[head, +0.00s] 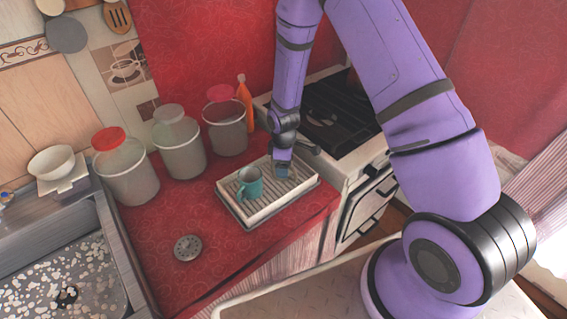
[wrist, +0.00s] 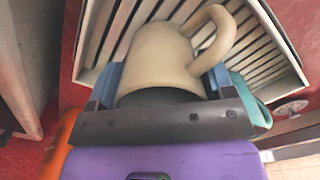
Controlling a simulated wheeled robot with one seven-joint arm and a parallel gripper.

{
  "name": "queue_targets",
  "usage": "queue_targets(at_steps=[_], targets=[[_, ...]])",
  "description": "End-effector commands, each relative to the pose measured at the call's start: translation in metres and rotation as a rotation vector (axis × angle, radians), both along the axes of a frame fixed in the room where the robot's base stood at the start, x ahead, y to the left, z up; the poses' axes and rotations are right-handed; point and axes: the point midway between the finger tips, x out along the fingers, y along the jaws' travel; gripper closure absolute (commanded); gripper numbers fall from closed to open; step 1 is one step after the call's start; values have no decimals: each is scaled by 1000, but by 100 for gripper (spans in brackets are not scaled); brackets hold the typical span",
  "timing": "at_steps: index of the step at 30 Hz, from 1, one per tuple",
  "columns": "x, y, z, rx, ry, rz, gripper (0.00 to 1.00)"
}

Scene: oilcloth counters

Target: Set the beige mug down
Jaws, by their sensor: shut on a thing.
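The beige mug (wrist: 160,62) fills the middle of the wrist view, its handle toward the upper right. My gripper (wrist: 163,88) is shut on it, with a blue finger on each side of its body. In the head view my gripper (head: 283,168) points down over the right part of the white slatted rack (head: 262,213); the beige mug is mostly hidden there. The slats also show behind the mug in the wrist view (wrist: 262,52). I cannot tell whether the mug touches them. A teal mug (head: 249,184) stands on the rack, left of my gripper.
Several lidded jars, one of them a red-lidded jar (head: 126,170), and an orange bottle (head: 244,104) stand along the back of the red counter (head: 165,225). A stove (head: 340,118) is at the right. A sink (head: 70,262) is at the left. A round grey drain cover (head: 187,248) lies in front.

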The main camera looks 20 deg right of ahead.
Motion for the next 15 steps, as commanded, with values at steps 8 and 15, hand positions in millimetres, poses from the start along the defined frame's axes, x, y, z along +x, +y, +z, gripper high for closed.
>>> queue_targets(at_steps=[8, 15], targets=[[0, 0, -1, 0, 0, 0, 0], [0, 0, 7, 0, -1, 0, 0]])
